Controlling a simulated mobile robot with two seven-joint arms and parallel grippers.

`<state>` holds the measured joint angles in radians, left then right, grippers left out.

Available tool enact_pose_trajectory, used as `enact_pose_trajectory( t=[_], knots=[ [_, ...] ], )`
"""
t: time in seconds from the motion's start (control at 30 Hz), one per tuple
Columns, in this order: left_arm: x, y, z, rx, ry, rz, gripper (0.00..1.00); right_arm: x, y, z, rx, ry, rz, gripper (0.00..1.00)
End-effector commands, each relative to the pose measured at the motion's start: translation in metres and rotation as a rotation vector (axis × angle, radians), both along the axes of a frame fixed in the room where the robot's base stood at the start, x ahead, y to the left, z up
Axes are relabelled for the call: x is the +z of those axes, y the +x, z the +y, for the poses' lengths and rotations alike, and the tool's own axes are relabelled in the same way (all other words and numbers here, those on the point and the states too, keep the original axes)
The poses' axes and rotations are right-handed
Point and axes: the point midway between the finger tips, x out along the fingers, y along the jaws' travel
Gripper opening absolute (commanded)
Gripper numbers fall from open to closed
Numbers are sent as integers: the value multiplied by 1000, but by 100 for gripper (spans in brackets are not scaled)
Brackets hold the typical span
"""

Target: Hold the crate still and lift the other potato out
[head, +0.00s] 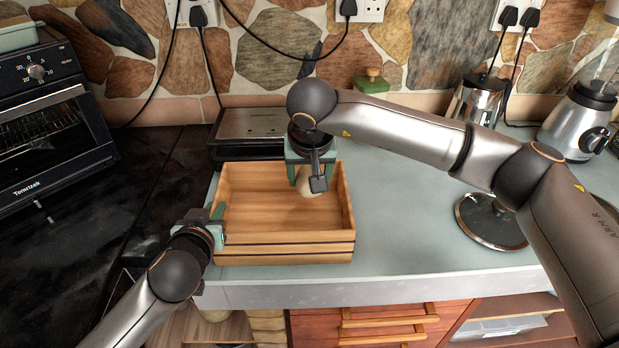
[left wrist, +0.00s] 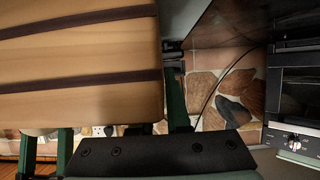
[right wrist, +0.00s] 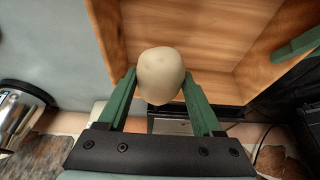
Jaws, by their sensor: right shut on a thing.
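The wooden crate (head: 285,250) stands at the counter's front left. A pale potato (head: 308,188) is between the fingers of my right gripper (head: 309,180), inside the crate's outline near its back right; its height over the floor is hard to tell. The right wrist view shows the potato (right wrist: 161,75) pinched between both green fingers, with the crate's inside behind it. My left gripper (head: 217,222) is at the crate's left wall. No second potato shows clearly.
A black toaster oven (head: 50,120) stands on the dark counter at left. A flat metal appliance (head: 250,125) is behind the crate. A round metal plate (head: 490,222), a steel kettle (head: 475,100) and a blender (head: 578,120) are at right.

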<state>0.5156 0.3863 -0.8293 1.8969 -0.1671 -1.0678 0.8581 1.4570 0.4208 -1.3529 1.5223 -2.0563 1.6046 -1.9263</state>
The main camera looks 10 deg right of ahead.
Motion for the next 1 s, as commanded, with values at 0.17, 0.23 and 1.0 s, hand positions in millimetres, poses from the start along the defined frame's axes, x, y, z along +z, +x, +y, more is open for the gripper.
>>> enact_pose_trajectory(
  t=[0.17,0.23,1.0],
  knots=[
    [0,0,0,0,0,0,36,0,0,0,0,1,-1,8],
    [0,0,0,0,0,0,44,0,0,0,0,0,-1,8],
    [26,-63,10,-2,-3,0,45,0,0,0,0,0,-1,8]
  ],
)
